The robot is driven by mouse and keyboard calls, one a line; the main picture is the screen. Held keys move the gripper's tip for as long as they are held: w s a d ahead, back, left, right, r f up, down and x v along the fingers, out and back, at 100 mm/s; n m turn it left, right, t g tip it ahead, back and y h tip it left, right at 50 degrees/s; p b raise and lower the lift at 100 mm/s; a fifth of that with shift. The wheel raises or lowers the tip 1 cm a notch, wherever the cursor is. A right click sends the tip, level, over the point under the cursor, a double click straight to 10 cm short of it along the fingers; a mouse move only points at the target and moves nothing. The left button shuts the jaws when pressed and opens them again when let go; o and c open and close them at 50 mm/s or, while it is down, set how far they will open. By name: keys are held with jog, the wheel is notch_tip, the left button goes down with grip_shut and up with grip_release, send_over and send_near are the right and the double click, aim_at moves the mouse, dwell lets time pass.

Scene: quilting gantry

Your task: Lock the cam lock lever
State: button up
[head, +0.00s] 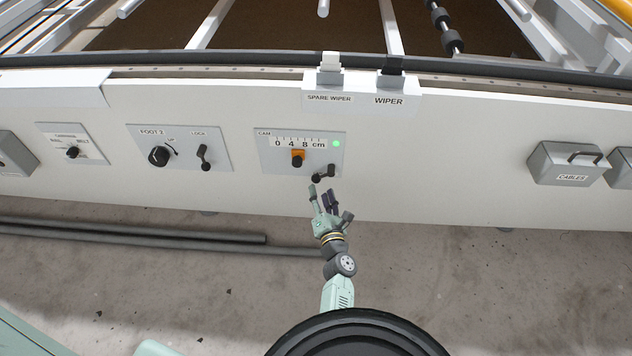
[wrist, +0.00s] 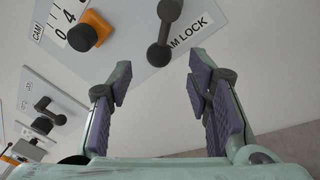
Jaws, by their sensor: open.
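The cam lock lever (head: 323,174) is a short dark lever with rounded ends, at the lower right of the grey CAM panel (head: 265,160). In the wrist view the lever (wrist: 163,34) stands at top centre and partly covers the label CAM LOCK (wrist: 190,33). My gripper (head: 322,190) is open and empty, just below the lever in the head view. In the wrist view its fingers (wrist: 161,66) are spread to either side, with the lever ahead of the gap. I see no contact with the lever.
An orange slider with a dark knob (head: 297,158) sits under the cm scale, and a green light (head: 336,143) is lit. The FOOT panel with its own LOCK lever (head: 204,157) is to the left. A CABLES box (head: 573,165) is at right. The wall between is clear.

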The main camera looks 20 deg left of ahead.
aim_at(317, 182)
jog(key=shift+x, duration=2.7)
jog(key=shift+c, duration=0.5)
grip_shut()
